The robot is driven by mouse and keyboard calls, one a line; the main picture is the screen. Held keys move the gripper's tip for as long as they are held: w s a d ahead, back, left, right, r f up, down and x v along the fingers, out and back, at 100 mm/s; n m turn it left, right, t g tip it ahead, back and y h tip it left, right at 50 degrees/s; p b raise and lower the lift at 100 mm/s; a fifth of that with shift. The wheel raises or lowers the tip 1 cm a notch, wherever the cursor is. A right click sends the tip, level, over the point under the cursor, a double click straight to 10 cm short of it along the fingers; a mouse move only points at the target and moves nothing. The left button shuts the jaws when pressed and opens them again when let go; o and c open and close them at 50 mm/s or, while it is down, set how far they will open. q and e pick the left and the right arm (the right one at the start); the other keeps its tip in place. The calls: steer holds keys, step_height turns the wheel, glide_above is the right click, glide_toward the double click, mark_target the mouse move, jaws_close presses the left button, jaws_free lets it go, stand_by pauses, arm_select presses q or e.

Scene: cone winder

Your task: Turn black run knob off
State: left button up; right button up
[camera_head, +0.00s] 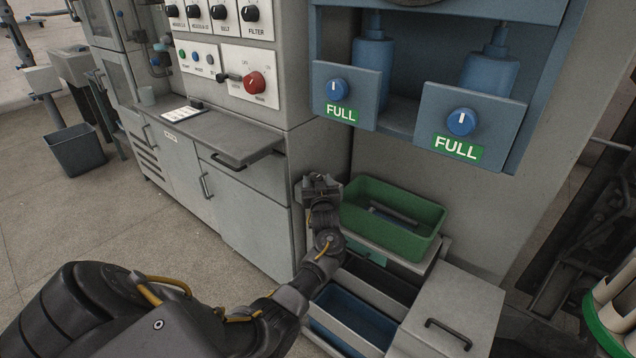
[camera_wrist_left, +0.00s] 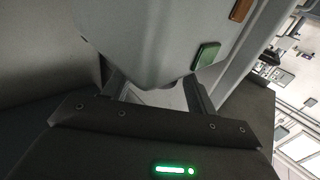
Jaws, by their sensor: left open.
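Several black knobs sit in a row on white plates at the top left of the head view, among them the belt knob (camera_head: 221,12) and the filter knob (camera_head: 252,14). Below them, a black lever-like knob (camera_head: 228,77) sits beside a red round knob (camera_head: 254,83) on a white plate. The labels are too small to tell which is the run knob. My left gripper (camera_head: 319,184) is below and right of these knobs, by the cabinet's corner, apart from them. It is open; in the left wrist view its fingers (camera_wrist_left: 158,92) stand apart before a grey surface. My right gripper is not seen.
A grey counter (camera_head: 222,137) juts out below the panel. A green tray (camera_head: 392,217) stands just right of my left gripper, above a blue bin (camera_head: 355,319). Two blue knobs marked FULL (camera_head: 337,89) (camera_head: 461,122) are on the upper right.

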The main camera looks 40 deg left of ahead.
arm_select(q)
steer(key=shift+s+d, duration=0.1)
steer(key=shift+s+d, duration=0.2)
steer(key=shift+d, duration=0.05)
steer(key=v, duration=1)
steer(key=shift+p, duration=0.4)
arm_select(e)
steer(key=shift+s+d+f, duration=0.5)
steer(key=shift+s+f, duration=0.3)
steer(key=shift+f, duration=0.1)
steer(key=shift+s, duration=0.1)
